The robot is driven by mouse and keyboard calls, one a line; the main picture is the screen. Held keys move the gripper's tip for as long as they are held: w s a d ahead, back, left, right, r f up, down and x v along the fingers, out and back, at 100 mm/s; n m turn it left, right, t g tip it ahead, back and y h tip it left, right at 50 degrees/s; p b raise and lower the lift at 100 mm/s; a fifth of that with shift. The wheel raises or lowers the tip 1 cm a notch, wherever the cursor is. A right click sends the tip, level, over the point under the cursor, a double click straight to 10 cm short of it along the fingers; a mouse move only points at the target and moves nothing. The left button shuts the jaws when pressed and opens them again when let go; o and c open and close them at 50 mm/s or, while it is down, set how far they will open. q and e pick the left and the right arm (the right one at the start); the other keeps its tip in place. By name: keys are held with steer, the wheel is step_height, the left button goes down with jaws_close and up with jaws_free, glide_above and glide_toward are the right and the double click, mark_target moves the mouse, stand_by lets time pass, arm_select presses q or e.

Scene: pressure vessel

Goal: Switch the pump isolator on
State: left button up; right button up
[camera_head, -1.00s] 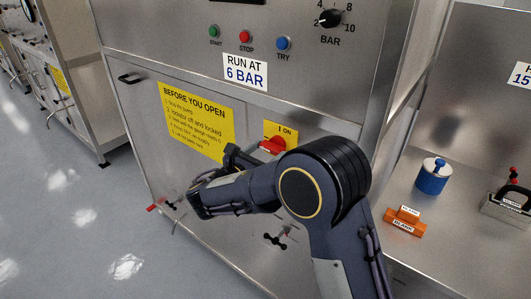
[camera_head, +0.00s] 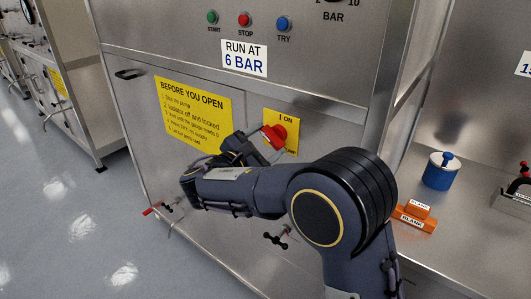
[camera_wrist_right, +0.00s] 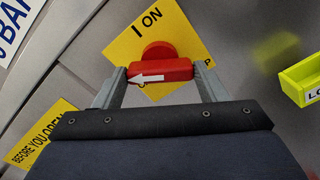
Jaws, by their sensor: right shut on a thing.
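The pump isolator is a red rotary handle (camera_head: 276,133) on a yellow plate (camera_head: 289,119) marked "I ON", on the cabinet front. My right gripper (camera_head: 270,139) is at it, shut on the handle. In the right wrist view, the red handle (camera_wrist_right: 160,72) sits between the two grey fingers (camera_wrist_right: 162,82). Its white arrow points left in that picture, while the "I ON" mark on the plate (camera_wrist_right: 128,45) is above the handle. The lower lettering on the plate is mostly hidden behind the handle. My left gripper is not in view.
A yellow "BEFORE YOU OPEN" sign (camera_head: 194,108) is left of the isolator. Green, red and blue buttons (camera_head: 245,20) are above. A black-handled valve (camera_head: 275,239) sits below.

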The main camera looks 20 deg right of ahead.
steer(key=m+b, duration=0.2)
steer(key=b, duration=0.1)
steer(key=m+b, duration=0.6)
steer(key=shift+f, duration=0.3)
steer(key=shift+r+m+b, duration=0.15)
steer(key=shift+m+b, duration=1.3)
steer(key=shift+m, duration=0.25)
steer(key=o, duration=1)
steer(key=shift+r, duration=0.1)
steer(key=shift+v, duration=3.9)
steer(key=shift+s, duration=0.1)
